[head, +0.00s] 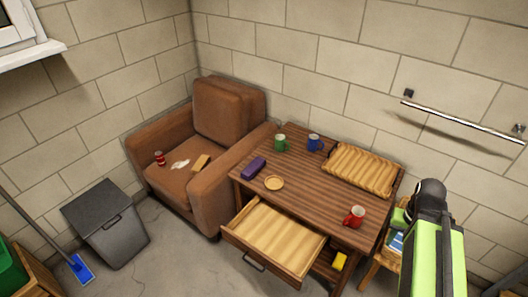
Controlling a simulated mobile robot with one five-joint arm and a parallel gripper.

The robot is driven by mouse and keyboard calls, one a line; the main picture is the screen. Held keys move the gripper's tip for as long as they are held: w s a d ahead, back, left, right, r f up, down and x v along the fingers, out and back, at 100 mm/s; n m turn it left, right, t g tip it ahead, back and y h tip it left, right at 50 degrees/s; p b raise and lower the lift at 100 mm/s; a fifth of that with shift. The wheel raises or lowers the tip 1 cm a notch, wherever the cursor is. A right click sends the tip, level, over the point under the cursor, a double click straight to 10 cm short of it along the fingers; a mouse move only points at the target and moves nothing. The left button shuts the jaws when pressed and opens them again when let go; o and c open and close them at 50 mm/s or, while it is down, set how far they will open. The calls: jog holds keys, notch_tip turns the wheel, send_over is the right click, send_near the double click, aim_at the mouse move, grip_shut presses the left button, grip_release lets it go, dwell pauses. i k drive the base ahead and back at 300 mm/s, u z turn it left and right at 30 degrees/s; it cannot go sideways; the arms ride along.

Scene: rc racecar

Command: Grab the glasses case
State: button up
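A small purple oblong case (253,168), which looks like the glasses case, lies on the left part of the wooden table (318,196), near its left edge. Nothing covers it. A round tan coaster or dish (274,183) lies just right of it. My green and black arm rises at the lower right of the head view, well apart from the case. I cannot make out the fingers of my gripper.
The table's drawer (274,238) is pulled out and looks empty. A green mug (281,143), a blue mug (314,142), a red mug (354,216) and a ribbed tan tray (361,170) are on the table. A brown armchair (208,180) and grey bin (106,223) stand left.

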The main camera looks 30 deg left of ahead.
aim_at(251, 170)
jog(key=u, duration=0.1)
jog(key=i, duration=0.35)
jog(key=u, duration=0.15)
jog(key=k, duration=0.1)
jog(key=u, duration=2.65)
jog(key=i, duration=0.95)
jog(key=u, duration=0.2)
